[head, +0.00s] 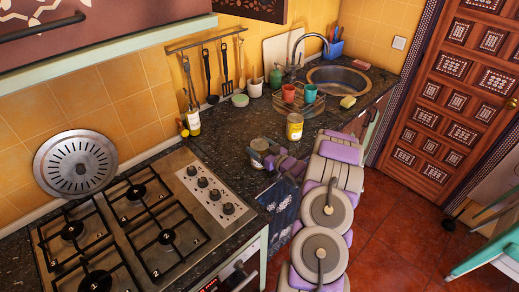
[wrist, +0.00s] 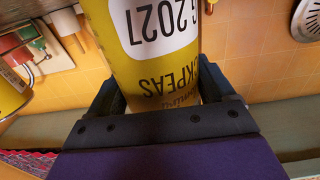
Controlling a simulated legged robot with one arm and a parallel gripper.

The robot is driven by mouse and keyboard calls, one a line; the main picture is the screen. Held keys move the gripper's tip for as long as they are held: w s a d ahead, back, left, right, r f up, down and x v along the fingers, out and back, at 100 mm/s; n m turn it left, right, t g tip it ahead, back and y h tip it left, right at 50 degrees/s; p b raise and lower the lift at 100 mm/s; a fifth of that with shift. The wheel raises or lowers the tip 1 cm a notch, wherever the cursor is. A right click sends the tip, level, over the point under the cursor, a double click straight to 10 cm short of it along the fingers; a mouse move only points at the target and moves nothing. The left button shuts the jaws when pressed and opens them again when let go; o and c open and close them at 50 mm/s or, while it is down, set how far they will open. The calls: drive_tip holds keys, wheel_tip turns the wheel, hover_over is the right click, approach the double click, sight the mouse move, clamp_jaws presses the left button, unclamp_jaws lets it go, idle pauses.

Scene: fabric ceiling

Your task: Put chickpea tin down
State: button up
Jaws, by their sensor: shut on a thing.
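The chickpea tin (wrist: 155,45) is a yellow and white can with dark lettering that reads upside down in the wrist view. My gripper (wrist: 163,88) is shut on it, with one dark finger on each side. In the head view the tin (head: 259,146) shows mostly as a grey lid in my gripper (head: 270,158), over the front part of the dark counter (head: 215,135).
Another yellow tin (head: 294,128) stands behind and right of my gripper. A dish rack (head: 300,107) with a red and a teal cup and the sink (head: 338,79) lie beyond. The gas hob (head: 135,225) is at left. Counter left of the tin is bare.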

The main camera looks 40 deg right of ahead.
drive_tip(key=shift+d+f, duration=0.15)
drive_tip(key=o, duration=1.2)
drive_tip(key=shift+a, duration=0.2)
drive_tip(key=shift+c, duration=0.2)
drive_tip(key=shift+o, duration=1.3)
drive_tip(key=shift+a, duration=0.25)
drive_tip(key=shift+s+d, duration=0.1)
